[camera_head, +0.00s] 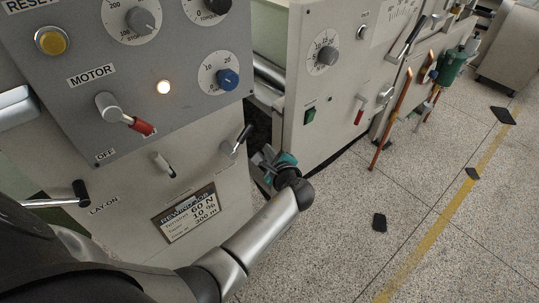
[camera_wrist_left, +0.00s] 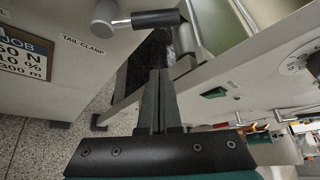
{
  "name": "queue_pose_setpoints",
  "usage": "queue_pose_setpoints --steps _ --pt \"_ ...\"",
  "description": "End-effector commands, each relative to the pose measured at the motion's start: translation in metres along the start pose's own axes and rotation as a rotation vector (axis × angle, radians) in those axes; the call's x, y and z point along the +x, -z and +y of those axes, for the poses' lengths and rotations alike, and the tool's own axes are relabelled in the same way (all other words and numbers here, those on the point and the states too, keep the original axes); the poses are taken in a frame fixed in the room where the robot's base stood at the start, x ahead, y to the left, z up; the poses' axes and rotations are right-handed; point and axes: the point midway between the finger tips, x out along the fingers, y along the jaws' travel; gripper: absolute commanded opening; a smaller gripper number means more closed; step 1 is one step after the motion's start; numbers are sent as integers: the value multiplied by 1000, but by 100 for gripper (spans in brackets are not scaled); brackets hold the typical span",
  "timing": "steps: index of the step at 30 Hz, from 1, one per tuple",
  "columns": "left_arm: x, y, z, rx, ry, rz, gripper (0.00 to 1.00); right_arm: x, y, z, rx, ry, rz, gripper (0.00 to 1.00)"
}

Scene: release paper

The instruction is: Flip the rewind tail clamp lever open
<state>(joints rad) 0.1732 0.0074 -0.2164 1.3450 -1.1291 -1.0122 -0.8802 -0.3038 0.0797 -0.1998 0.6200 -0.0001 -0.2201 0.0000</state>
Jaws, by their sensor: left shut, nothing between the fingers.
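The tail clamp lever (camera_head: 241,138) sits on the grey machine front, its black grip pointing up and to the right. In the left wrist view, its round hub (camera_wrist_left: 104,18) and black grip (camera_wrist_left: 155,18) show at the top, above the TAIL CLAMP label (camera_wrist_left: 83,46). My left gripper (camera_head: 266,160) is just below and right of the lever in the head view. Its fingers (camera_wrist_left: 159,76) are shut with nothing between them. In the wrist view the fingertips lie below the grip, with a visible gap. My right gripper is not in view.
A gap separates this panel from the neighbouring machine (camera_head: 300,115) on the right. The motor lever (camera_head: 125,113), a smaller lever (camera_head: 162,163), the lay-on lever (camera_head: 60,200) and a job plate (camera_head: 190,213) are nearby. The speckled floor (camera_head: 330,240) is open at right.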

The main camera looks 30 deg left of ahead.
Motion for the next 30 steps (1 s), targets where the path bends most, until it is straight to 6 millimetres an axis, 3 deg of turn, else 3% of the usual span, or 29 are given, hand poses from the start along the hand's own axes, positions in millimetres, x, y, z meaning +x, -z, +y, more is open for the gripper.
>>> queue_pose_setpoints --steps 9,12,18,30 --pt "60 1 1 -1 0 -1 0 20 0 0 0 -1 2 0" --pt "52 -15 -1 -3 -2 0 0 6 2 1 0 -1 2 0" --pt "45 -33 -1 -3 -1 1 0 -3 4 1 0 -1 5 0" --pt "44 -38 1 -1 -1 1 0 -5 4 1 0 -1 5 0"
